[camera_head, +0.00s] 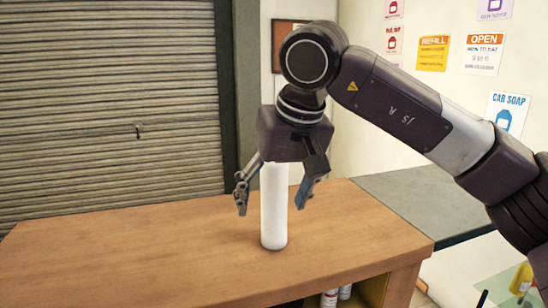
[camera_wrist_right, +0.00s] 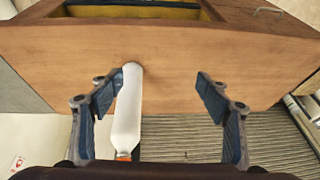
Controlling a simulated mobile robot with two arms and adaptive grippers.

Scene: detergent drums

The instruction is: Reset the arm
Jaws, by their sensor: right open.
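My right arm (camera_head: 400,107) reaches in from the right in the head view. Its gripper (camera_head: 272,202) points down over the wooden table, with its fingers spread wide. A white cylindrical bottle (camera_head: 273,215) stands upright on the table, behind or between the fingers; its top is hidden by the gripper body. In the right wrist view, the bottle (camera_wrist_right: 127,110) lies between the open fingers of the gripper (camera_wrist_right: 160,92), closer to the left finger, with a gap to the right one. An orange-red part shows at its near end. My left gripper is not in view.
The wooden table (camera_head: 130,255) is otherwise clear on top. A grey surface (camera_head: 420,200) adjoins it at the right. A shuttered door (camera_head: 100,110) and a wall with posters (camera_head: 507,112) stand behind. Bottles (camera_head: 329,298) sit on a shelf under the table.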

